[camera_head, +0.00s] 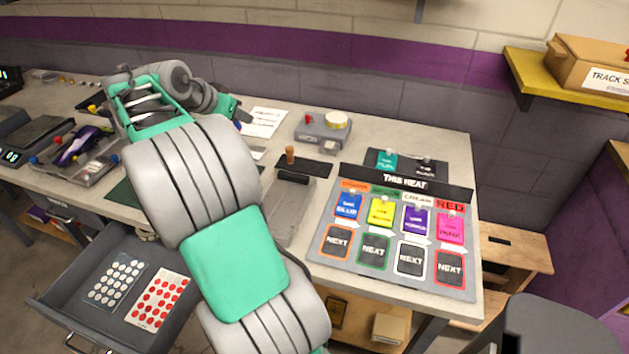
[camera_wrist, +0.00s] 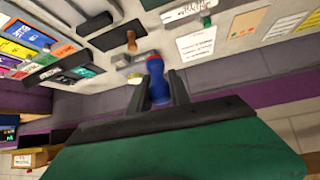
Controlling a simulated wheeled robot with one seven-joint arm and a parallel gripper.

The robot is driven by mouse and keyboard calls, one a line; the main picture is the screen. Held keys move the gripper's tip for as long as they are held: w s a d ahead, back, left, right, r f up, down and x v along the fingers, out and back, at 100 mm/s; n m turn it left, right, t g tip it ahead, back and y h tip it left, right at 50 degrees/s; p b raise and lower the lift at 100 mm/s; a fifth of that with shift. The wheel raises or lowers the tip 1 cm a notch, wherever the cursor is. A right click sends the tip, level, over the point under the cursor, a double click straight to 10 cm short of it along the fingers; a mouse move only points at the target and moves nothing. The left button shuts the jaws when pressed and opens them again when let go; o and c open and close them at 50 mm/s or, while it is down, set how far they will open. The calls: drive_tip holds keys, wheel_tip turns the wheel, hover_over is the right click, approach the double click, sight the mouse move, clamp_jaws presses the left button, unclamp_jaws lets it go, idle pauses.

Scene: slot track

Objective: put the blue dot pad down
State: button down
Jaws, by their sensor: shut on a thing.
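The blue dot pad (camera_wrist: 157,88) is a blue piece with a rounded knob, held between the two dark fingers of my gripper (camera_wrist: 160,82) in the wrist view. In the head view my gripper (camera_head: 240,112) is beyond my arm, over the back of the worktop, and a small bit of blue (camera_head: 238,125) shows by it. Most of the pad is hidden there by the gripper. I cannot tell whether the pad touches the worktop.
A wooden-handled stamp (camera_head: 290,155) stands on a dark pad. The "THIS HEAT" board (camera_head: 465,285) fills the right. An open drawer (camera_head: 65,290) holds dot sheets.

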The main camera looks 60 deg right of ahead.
drive_tip(key=s+d+f+m+g+b, duration=0.1)
drive_tip(key=s+d+f, duration=0.4)
drive_tip(key=s+d+f+m+g+b, duration=0.1)
drive_tip(key=s+d+f+m, duration=0.1)
drive_tip(key=s+d+f, duration=0.2)
drive_tip(key=s+d+f+m+g+b, duration=0.1)
drive_tip(key=s+d+f, duration=0.4)
drive_tip(key=s+f, duration=0.1)
drive_tip(key=shift+s+d+m+g+y, duration=0.3)
drive_tip(key=shift+s+y, duration=0.1)
drive_tip(key=shift+s, duration=0.4)
wheel_tip(320, 180, down, 2)
drive_tip(key=shift+w+f, duration=0.15)
drive_tip(key=shift+f, duration=0.1)
drive_tip(key=shift+f, duration=0.1)
drive_tip(key=shift+f, duration=0.15)
drive_tip(key=c, duration=1.2)
unclamp_jaws()
